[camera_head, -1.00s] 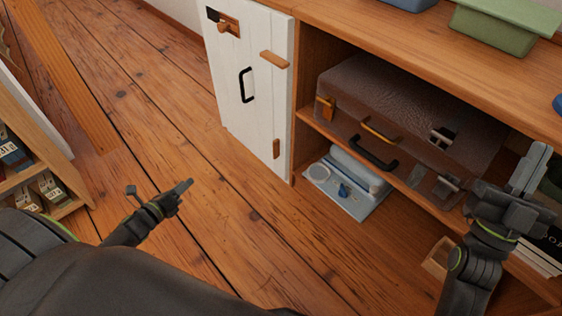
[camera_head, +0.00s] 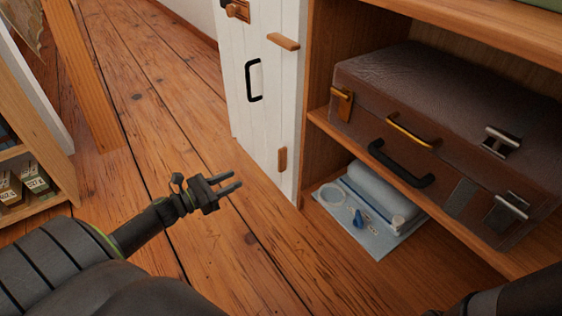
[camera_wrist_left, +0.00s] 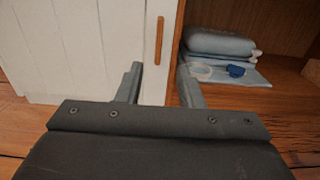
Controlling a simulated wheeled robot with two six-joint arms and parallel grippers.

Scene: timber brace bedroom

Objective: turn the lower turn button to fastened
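The lower turn button (camera_head: 283,160) is a small wooden bar on the right edge of the white cabinet door (camera_head: 268,100), near its bottom. It stands upright, its long side vertical. In the left wrist view the lower turn button (camera_wrist_left: 159,40) shows ahead, above the gap between the fingers. My left gripper (camera_head: 241,180) is open and empty, in front of the door and left of the button, apart from it. Its two fingers also show apart in the left wrist view (camera_wrist_left: 160,75). My right gripper is out of view.
The upper turn button (camera_head: 283,41) lies nearly level. A black handle (camera_head: 249,80) and a wooden latch piece (camera_head: 238,11) are on the door. Right of it, a brown suitcase (camera_head: 400,90) sits on a shelf above a blue folded pile (camera_head: 375,190). Open floor lies before the door.

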